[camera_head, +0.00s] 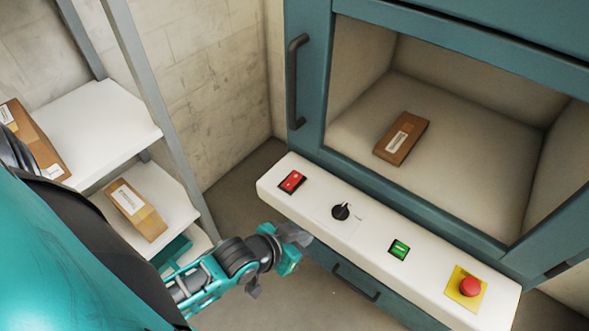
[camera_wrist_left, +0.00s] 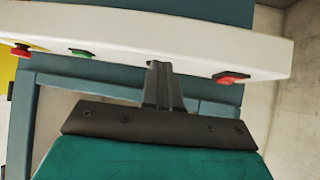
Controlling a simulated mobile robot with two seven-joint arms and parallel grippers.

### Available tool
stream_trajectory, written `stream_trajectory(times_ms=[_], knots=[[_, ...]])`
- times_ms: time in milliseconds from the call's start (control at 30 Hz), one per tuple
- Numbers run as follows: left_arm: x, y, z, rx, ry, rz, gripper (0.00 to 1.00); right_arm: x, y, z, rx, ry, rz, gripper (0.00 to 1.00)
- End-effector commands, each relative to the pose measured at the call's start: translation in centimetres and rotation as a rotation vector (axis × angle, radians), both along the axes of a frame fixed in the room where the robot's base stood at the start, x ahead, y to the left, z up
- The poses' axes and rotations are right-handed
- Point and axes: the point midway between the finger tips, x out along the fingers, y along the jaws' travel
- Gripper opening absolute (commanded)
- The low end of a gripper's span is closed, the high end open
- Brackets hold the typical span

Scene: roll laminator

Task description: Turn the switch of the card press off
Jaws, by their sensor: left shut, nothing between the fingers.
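The card press (camera_head: 310,110) is a teal cabinet with a white control panel (camera_head: 375,238) along its front. On the panel, from left to right, are a red switch (camera_head: 292,181), a black rotary knob (camera_head: 341,211), a green switch (camera_head: 399,249) and a red mushroom button (camera_head: 470,286) on a yellow plate. My left gripper (camera_head: 302,238) is shut and empty, just in front of the panel, below the red switch and knob. In the left wrist view its closed fingers (camera_wrist_left: 158,75) point at the panel between the green switch (camera_wrist_left: 82,53) and the red switch (camera_wrist_left: 230,77). The knob is hidden there.
A brown package (camera_head: 402,138) lies inside the press's open compartment. A shelf (camera_head: 95,115) on the left holds more brown packages (camera_head: 135,210). A dark vertical handle (camera_head: 292,80) stands left of the compartment, and another handle (camera_head: 355,282) is below the panel.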

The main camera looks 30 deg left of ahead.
Motion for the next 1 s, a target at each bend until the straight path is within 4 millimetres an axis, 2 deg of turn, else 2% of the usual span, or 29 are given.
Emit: stream_trajectory(times_ms=[33,100,200,333,500,600,1000], knots=[[2.0,0.9,1.2,0.003,0.025,-0.006,0.0,0.0,0.0,0.6,0.0,0.0,0.0,0.0],[4.3,2.1,2.5,0.0,0.094,-0.005,0.0,0.0,0.0,1.0,0.0,0.0,0.0,0.0],[7.0,4.2,4.7,0.011,0.208,0.009,0.0,0.0,0.0,1.7,0.0,0.0,0.0,0.0],[9.3,7.5,8.2,0.046,0.344,0.049,0.0,0.0,0.0,2.3,0.0,0.0,0.0,0.0],[10.4,10.7,12.0,0.088,0.468,0.108,0.0,0.0,0.0,2.8,0.0,0.0,0.0,0.0],[10.5,11.6,13.1,0.1,0.506,0.126,0.0,0.0,0.0,2.9,0.0,0.0,0.0,0.0],[10.4,11.9,13.3,0.103,0.522,0.135,0.0,0.0,0.0,2.9,0.0,0.0,0.0,0.0]])
